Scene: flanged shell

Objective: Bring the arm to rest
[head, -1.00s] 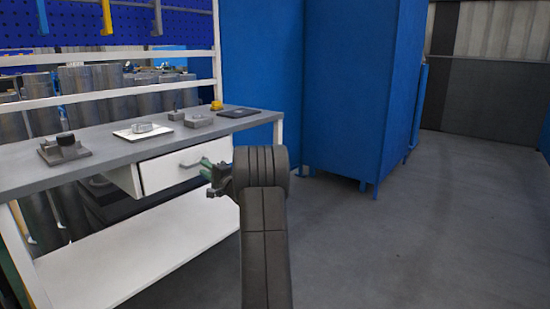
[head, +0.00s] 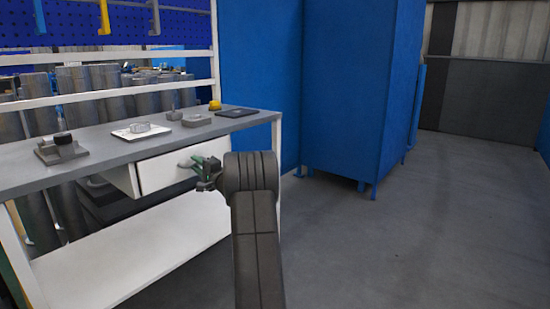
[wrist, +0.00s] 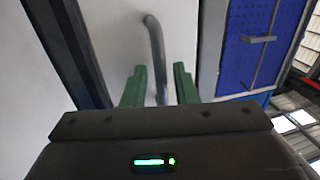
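My gripper (head: 207,175) is in front of the white drawer (head: 165,172) under the bench, at the drawer's right part, with my dark arm bent beside it. In the wrist view its two green fingers (wrist: 160,88) stand apart. The grey bar handle (wrist: 155,45) of the drawer lines up with the gap between them. I cannot tell how far the handle is from the fingertips, or whether it touches them. I see nothing held.
The grey workbench (head: 100,150) carries a dark-topped block (head: 62,147), a white plate (head: 120,133) with a grey part (head: 140,127), small grey fixtures (head: 195,120), a yellow item (head: 214,105) and a dark pad (head: 236,113). A blue cabinet (head: 345,90) stands behind. The floor (head: 430,230) at right is clear.

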